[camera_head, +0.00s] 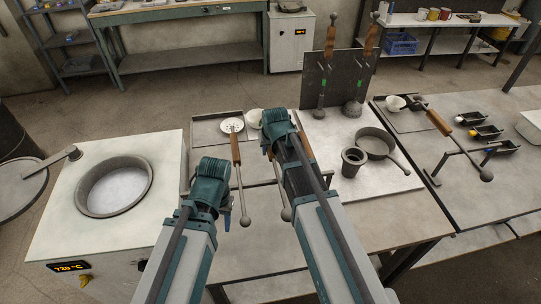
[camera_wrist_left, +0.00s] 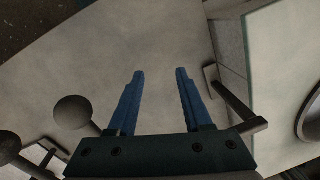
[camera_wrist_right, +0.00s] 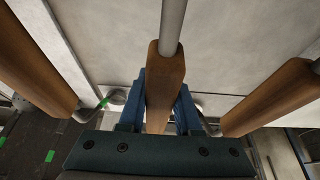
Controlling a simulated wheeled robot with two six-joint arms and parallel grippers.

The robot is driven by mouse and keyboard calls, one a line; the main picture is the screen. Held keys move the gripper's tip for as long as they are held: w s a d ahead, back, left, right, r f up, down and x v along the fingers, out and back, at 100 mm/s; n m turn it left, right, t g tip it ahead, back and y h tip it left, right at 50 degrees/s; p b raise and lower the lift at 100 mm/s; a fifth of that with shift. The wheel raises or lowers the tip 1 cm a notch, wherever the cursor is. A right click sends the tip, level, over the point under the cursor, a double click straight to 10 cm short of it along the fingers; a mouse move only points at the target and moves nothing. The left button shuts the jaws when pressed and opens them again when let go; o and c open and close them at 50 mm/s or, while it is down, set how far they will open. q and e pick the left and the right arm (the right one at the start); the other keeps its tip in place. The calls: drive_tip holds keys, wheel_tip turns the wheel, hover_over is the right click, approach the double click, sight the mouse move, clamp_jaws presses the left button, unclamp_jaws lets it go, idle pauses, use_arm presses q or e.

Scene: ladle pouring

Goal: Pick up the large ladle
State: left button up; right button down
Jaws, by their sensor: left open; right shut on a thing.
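Several wooden-handled tools lie side by side at the front middle of the table. My right gripper (camera_head: 268,152) is shut on the wooden handle of the middle one, the large ladle (camera_wrist_right: 167,68), with its metal rod running ahead between the fingers. A pale bowl (camera_head: 253,118) shows beside the right wrist, partly hidden by my arm.
A furnace (camera_head: 62,190) with a round opening (camera_head: 113,186) stands at the left. A dark pan (camera_head: 375,142) and a dark cup (camera_head: 353,161) stand on a pale board to the right. An upright dark panel (camera_head: 331,70) holds two ladles. Moulds (camera_head: 487,131) lie on the far right table.

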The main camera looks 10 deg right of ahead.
drive_tip(key=shift+r, duration=0.1)
idle(0.3)
wheel_tip(320, 180, up, 10)
drive_tip(key=p, duration=1)
drive_tip(key=shift+f, duration=0.2)
